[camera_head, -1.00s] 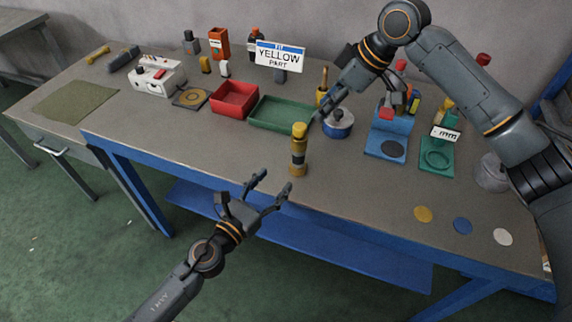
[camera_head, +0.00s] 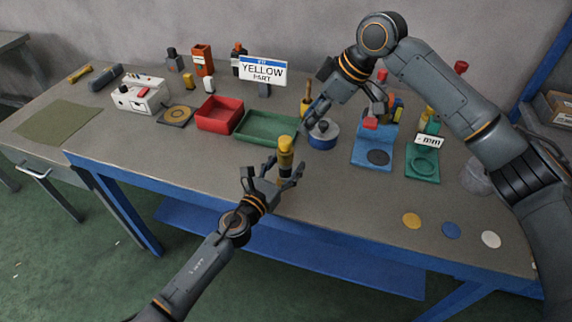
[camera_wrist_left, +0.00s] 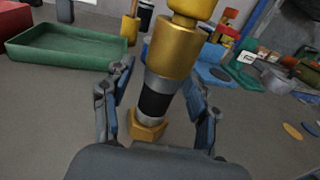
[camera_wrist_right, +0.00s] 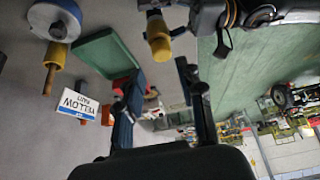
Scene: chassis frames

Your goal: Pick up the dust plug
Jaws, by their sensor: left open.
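An upright gold fitting (camera_head: 285,158) with a black band and a yellow top stands near the table's front edge. The yellow top may be the dust plug; I cannot tell for sure. My left gripper (camera_head: 274,174) is open, its fingers on either side of the fitting's lower part. The left wrist view shows the fitting (camera_wrist_left: 154,104) between the fingers, with gaps on both sides. My right gripper (camera_head: 345,112) is above the table near the blue pot (camera_head: 322,136). In the right wrist view its fingers (camera_wrist_right: 158,76) are apart and empty.
A green tray (camera_head: 240,135) and red bin (camera_head: 200,124) lie behind the fitting. A "YELLOW PART" sign (camera_head: 263,71) stands at the back. Blue (camera_head: 362,161) and green (camera_head: 410,174) stands are to the right. Coloured discs (camera_head: 451,230) lie at the front right; bare tabletop lies between.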

